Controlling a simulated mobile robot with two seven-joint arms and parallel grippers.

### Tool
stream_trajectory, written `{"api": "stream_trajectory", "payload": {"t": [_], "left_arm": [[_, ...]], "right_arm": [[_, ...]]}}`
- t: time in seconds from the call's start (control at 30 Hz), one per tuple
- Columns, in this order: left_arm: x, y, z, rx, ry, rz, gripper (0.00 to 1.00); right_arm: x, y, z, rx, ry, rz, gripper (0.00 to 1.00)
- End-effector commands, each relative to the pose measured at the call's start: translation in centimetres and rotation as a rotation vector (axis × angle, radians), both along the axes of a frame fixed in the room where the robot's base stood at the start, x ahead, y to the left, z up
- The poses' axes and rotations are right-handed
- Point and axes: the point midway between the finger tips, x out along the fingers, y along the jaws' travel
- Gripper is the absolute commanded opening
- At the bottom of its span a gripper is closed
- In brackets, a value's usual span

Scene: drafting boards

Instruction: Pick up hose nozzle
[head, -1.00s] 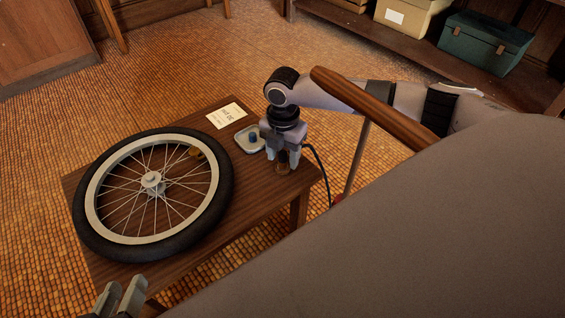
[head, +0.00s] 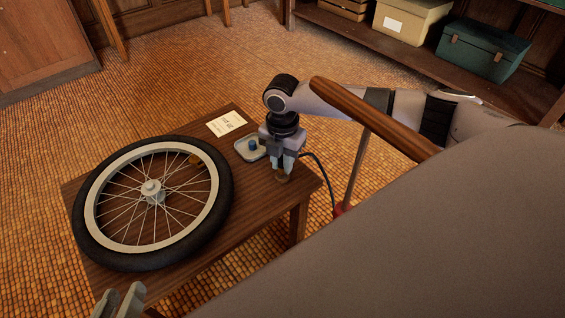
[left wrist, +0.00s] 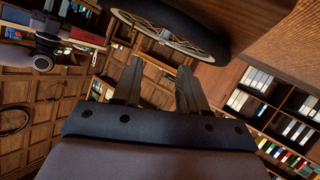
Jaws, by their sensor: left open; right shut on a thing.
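The hose nozzle (head: 282,176) is a small brass-brown piece at the table's right corner, mostly hidden between the fingers. My right gripper (head: 283,168) points down and is shut on it, low over the wooden table (head: 250,215). A thin dark hose (head: 322,172) curves from behind the gripper down toward a red part (head: 339,209) beside the table. My left gripper (head: 120,301) is open and empty at the bottom edge, near the table's front corner. Its spread fingers also show in the left wrist view (left wrist: 157,80).
A spoked wheel with a black tyre (head: 218,215) covers the table's left part. A small dish (head: 242,153) with a blue piece (head: 253,145) and a white card (head: 226,124) lie behind. A long wooden handle (head: 375,115) on a rod stands in front of my right arm.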

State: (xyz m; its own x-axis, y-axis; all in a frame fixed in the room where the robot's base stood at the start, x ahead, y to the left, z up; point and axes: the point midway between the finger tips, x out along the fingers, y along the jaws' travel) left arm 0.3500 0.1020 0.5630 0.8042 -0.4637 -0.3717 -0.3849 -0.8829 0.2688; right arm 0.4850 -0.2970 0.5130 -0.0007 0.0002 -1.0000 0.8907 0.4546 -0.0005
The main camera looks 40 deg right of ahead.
Motion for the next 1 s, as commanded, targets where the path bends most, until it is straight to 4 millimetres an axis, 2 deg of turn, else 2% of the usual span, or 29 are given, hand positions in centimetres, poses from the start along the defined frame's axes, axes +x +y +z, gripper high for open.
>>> {"api": "stream_trajectory", "payload": {"t": [0.03,0.1,0.4,0.6,0.8,1.0], "left_arm": [[0.0,0.3,0.5,0.018,-0.002,0.007,0.43],[-0.6,1.0,0.2,0.056,0.009,0.019,0.43],[-1.4,3.5,1.2,0.218,0.001,0.055,0.43],[-1.8,4.6,1.2,0.270,0.010,0.070,0.43],[-2.0,5.1,0.7,0.273,0.031,0.080,0.43],[-2.0,5.2,0.6,0.273,0.034,0.083,0.43]], "right_arm": [[0.1,0.0,1.4,0.001,-0.004,0.000,0.00],[0.1,0.0,3.1,0.000,-0.004,0.000,0.00],[0.1,0.0,11.9,0.000,-0.005,-0.001,0.00],[0.1,0.0,16.3,0.000,-0.003,-0.001,0.00],[0.1,0.0,18.5,0.000,-0.002,-0.001,0.00],[0.0,0.0,18.9,0.000,0.000,0.000,0.00]]}}
